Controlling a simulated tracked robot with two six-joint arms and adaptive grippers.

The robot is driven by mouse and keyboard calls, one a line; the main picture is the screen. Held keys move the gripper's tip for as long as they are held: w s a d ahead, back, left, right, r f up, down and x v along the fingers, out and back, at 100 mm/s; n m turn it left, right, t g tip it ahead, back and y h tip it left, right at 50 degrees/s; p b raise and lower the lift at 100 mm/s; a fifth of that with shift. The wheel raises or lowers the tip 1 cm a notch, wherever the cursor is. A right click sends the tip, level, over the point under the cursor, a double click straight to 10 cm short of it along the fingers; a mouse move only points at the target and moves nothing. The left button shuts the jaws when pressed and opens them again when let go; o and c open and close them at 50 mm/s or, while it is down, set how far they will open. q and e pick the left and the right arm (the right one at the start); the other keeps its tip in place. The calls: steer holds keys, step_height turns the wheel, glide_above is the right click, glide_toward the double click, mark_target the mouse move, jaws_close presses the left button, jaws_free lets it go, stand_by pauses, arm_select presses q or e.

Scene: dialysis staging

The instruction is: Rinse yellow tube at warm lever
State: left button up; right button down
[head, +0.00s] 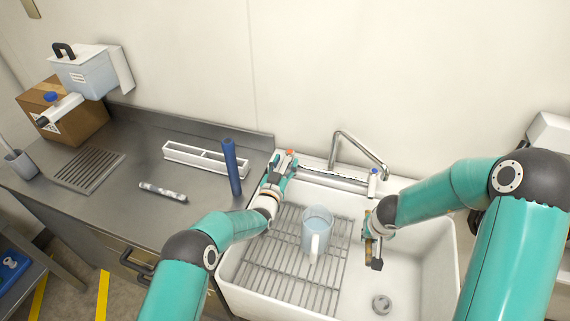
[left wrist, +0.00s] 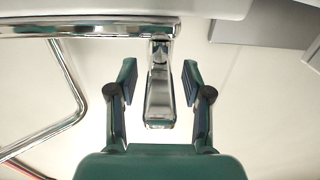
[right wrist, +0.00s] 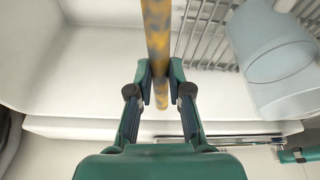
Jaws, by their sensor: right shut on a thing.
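The yellow tube (right wrist: 156,40), with blue-grey blotches along it, stands between the fingers of my right gripper (right wrist: 160,88), which is shut on it. In the head view that gripper is over the right part of the sink, below the spout side of the tap (head: 362,148). The warm lever, with a red-orange mark (head: 290,152), is at the tap's left end. In the left wrist view its chrome handle (left wrist: 160,98) lies between the spread fingers of my left gripper (left wrist: 160,80), with gaps on both sides. No water stream shows.
The white sink (head: 425,262) holds a wire rack (head: 285,270) with a clear jug (head: 318,222) on it, left of my right gripper. A blue-marked lever (head: 373,178) is at the tap's right. A blue tube (head: 232,168) stands at a white rack (head: 185,155) on the counter.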

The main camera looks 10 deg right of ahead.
arm_select(q)
jaws_close()
steer(key=shift+a, duration=0.1)
steer(key=shift+w+a+r+m+g+h, duration=0.2)
steer(key=shift+m+g+h, duration=0.1)
steer(key=shift+m+h, duration=0.15)
steer(key=shift+w+a+m+g+h, duration=0.15)
steer(key=shift+m+g+h, duration=0.45)
steer(key=shift+h, duration=0.1)
steer(key=shift+w+a+m+g+h, duration=0.1)
steer(key=shift+w+m+g+h, duration=0.05)
steer(key=shift+m+g+h, duration=0.4)
steer(key=shift+o, duration=0.5)
jaws_free()
steer(key=shift+f, duration=0.15)
